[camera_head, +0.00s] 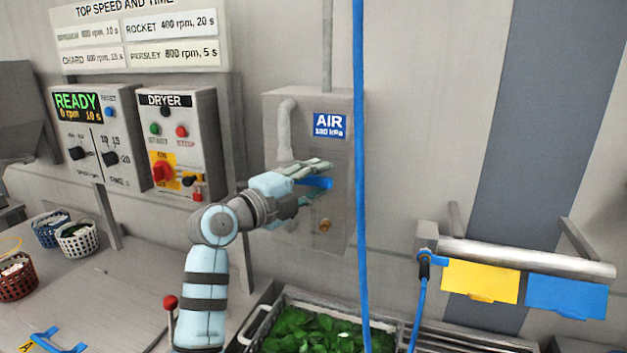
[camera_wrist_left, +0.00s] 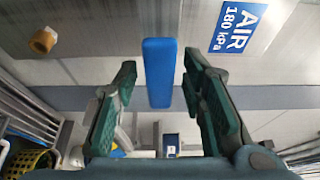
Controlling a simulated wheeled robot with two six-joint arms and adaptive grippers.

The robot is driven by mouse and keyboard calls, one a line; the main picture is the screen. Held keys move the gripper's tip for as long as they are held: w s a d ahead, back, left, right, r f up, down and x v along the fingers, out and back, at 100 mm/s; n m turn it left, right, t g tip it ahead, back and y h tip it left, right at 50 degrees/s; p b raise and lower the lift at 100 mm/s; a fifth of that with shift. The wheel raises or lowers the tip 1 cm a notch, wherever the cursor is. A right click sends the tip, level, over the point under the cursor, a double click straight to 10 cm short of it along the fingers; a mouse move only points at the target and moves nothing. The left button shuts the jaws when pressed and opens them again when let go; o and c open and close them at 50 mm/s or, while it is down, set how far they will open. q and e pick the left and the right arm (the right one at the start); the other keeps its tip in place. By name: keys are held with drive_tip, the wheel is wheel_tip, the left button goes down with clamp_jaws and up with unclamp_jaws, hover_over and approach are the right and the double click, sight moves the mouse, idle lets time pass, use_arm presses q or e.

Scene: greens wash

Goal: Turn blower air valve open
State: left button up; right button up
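The blue air valve handle (camera_head: 316,183) is on the grey box (camera_head: 277,110) under the blue AIR 180 kPa sign (camera_head: 330,125). In the head view it lies roughly level, partly hidden by my left gripper (camera_head: 322,180). In the left wrist view the handle (camera_wrist_left: 158,72) stands between the two open green fingers of the gripper (camera_wrist_left: 160,100), with a gap to each finger. My right gripper is in neither view.
A blue hose (camera_head: 360,200) hangs close to the right of the box. A brass fitting (camera_head: 325,225) is low on the box. The dryer panel (camera_head: 180,145) is to the left. A crate of greens (camera_head: 262,322) is below.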

use_arm(q)
clamp_jaws()
drive_tip(key=shift+r+n+b, duration=0.4)
drive_tip(key=shift+n+b, duration=0.25)
drive_tip(key=shift+n, duration=0.15)
drive_tip(key=shift+a+r+n+t+h+b, duration=0.25)
drive_tip(key=shift+r+n+t+b, duration=0.45)
drive_tip(key=shift+n, duration=0.4)
drive_tip(key=shift+w+a+r+n+t+b, duration=0.2)
drive_tip(key=shift+a+r+n+t, duration=0.1)
drive_tip(key=shift+r+n, duration=0.5)
drive_tip(key=shift+w+a+r+n+t+b, duration=0.15)
drive_tip(key=shift+r+n+t, duration=0.25)
drive_tip(key=shift+n, duration=0.7)
drive_tip(key=shift+s, duration=0.1)
drive_tip(key=shift+o, duration=0.8)
unclamp_jaws()
